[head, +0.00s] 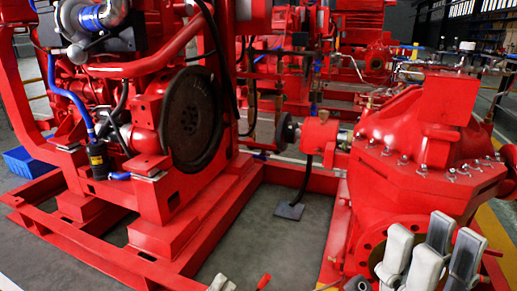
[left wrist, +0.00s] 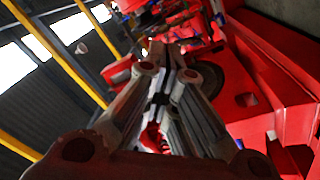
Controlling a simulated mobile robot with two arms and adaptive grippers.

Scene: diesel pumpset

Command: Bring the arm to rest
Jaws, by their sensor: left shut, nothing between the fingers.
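My left gripper (left wrist: 167,72) fills the middle of the left wrist view, with grey fingers and dull red joints. Its fingers are shut with nothing between them, and it points toward red machinery. In the head view, several pale grey gripper parts (head: 430,255) stand at the bottom right, in front of the red pump casing (head: 425,145). Small grey parts also show at the bottom edge, left of them, mostly cut off. How far apart the right gripper's fingers are is unclear. No held object is visible.
The red diesel engine (head: 145,105) with its dark flywheel (head: 191,118) stands at the left on a red base frame (head: 95,250). A coupling housing (head: 320,133) lies toward the pump. A blue box (head: 28,162) is at far left.

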